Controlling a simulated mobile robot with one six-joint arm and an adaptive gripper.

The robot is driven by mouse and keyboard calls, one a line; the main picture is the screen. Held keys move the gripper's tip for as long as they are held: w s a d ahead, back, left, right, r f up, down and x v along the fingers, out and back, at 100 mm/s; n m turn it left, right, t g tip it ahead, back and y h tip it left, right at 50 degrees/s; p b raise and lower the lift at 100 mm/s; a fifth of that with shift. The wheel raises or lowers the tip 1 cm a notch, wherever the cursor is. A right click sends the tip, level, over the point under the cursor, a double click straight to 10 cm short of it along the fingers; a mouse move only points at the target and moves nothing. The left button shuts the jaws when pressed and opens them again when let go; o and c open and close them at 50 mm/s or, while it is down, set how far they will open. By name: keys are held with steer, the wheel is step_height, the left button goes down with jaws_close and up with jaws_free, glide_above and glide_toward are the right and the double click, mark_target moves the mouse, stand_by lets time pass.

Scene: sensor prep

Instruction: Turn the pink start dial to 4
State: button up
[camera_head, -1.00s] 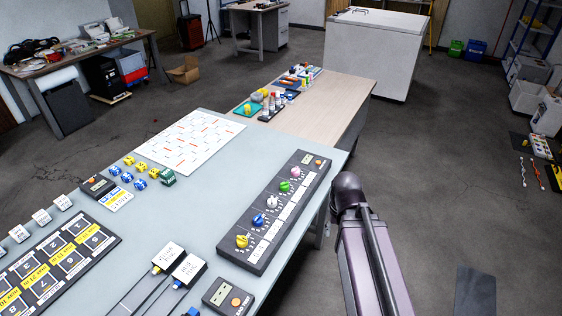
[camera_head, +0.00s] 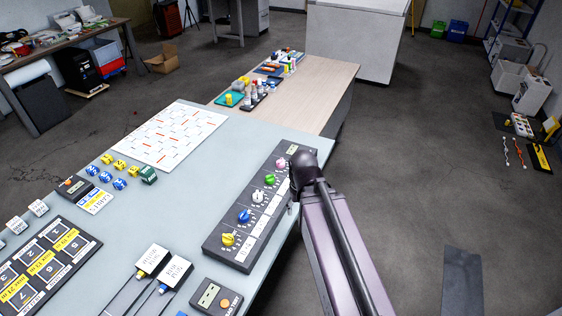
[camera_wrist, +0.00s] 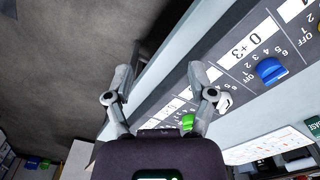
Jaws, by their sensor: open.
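The pink start dial (camera_head: 282,163) is the farthest knob on the dark dial panel (camera_head: 213,252), near its upper end. What its pointer reads is too small to tell. The green dial (camera_head: 270,179), white dial (camera_head: 257,196), blue dial (camera_head: 244,215) and yellow dial (camera_head: 228,239) follow toward the near end. In the wrist view my gripper (camera_wrist: 160,76) is open and empty, over the panel's edge. The blue dial (camera_wrist: 270,70), white dial (camera_wrist: 224,103) and green dial (camera_wrist: 187,121) show there; the pink one does not. In the head view my arm hides the gripper.
The panel lies along the right edge of the grey table (camera_head: 190,185). A white patterned board (camera_head: 170,132) and several coloured dice (camera_head: 120,184) lie left of it. A wooden table (camera_head: 325,90) adjoins behind. The floor (camera_head: 410,190) to the right is mostly clear.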

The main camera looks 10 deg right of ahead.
mark_target(281, 160)
steer(key=w+r+n+p, duration=0.3)
steer(key=w, duration=1.1)
steer(key=w+r+n+p, duration=0.3)
steer(key=w+r+p, duration=0.1)
steer(key=w, duration=1.1)
steer(key=shift+a+r, duration=0.2)
steer(key=shift+r, duration=0.05)
steer(key=shift+f, duration=0.15)
step_height(281, 160, down, 14)
steer(key=b, duration=1.3)
steer(key=shift+r, duration=0.25)
steer(key=c, duration=1.2)
steer(key=shift+o, duration=0.2)
steer(key=shift+s+d, duration=0.1)
